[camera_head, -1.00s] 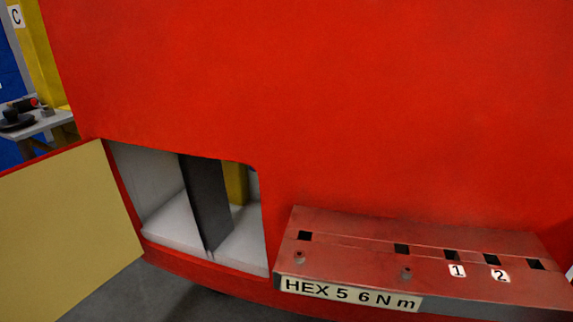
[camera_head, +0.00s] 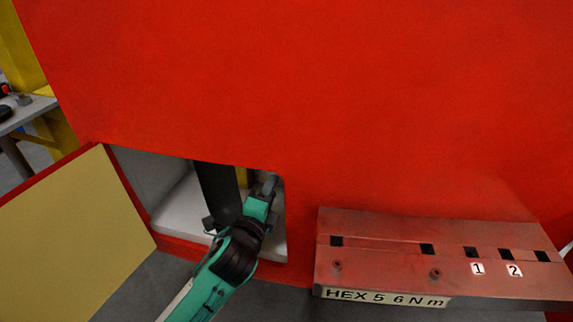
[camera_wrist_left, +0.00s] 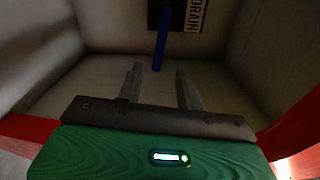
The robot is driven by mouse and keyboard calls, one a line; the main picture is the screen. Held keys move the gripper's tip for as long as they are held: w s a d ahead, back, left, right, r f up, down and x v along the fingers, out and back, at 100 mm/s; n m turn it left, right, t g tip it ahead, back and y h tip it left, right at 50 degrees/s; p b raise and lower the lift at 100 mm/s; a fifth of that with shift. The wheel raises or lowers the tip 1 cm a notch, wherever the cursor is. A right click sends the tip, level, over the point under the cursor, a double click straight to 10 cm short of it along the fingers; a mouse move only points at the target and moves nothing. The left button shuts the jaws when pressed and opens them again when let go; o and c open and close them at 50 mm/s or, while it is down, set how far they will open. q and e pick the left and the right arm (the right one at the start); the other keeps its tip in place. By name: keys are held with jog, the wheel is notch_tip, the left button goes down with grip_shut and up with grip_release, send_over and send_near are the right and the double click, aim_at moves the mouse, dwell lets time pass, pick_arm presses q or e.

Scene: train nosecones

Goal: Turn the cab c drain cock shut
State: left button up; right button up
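In the left wrist view, the drain cock's blue handle (camera_wrist_left: 161,45) hangs down from a dark plate at the back of a pale compartment. A label reading DRAIN (camera_wrist_left: 196,14) is beside it. My left gripper (camera_wrist_left: 159,76) is open, its two grey fingers apart with nothing gripped. The handle's lower end appears between the fingertips in the picture; I cannot tell how far ahead it is. In the head view, my left gripper (camera_head: 267,186) reaches into the open hatch (camera_head: 170,215) of the red nosecone (camera_head: 330,110). The cock is hidden there. My right gripper is not in view.
The hatch door (camera_head: 70,235) stands open at the left. A dark upright (camera_head: 217,190) stands inside the opening. A red shelf (camera_head: 400,265) labelled HEX 5 6 N m juts out at the right. The compartment walls are close around the gripper.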

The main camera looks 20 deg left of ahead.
pick_arm(q)
jog(key=w, duration=1)
jog(key=shift+d, duration=0.15)
jog(key=shift+c, duration=0.5)
grip_shut()
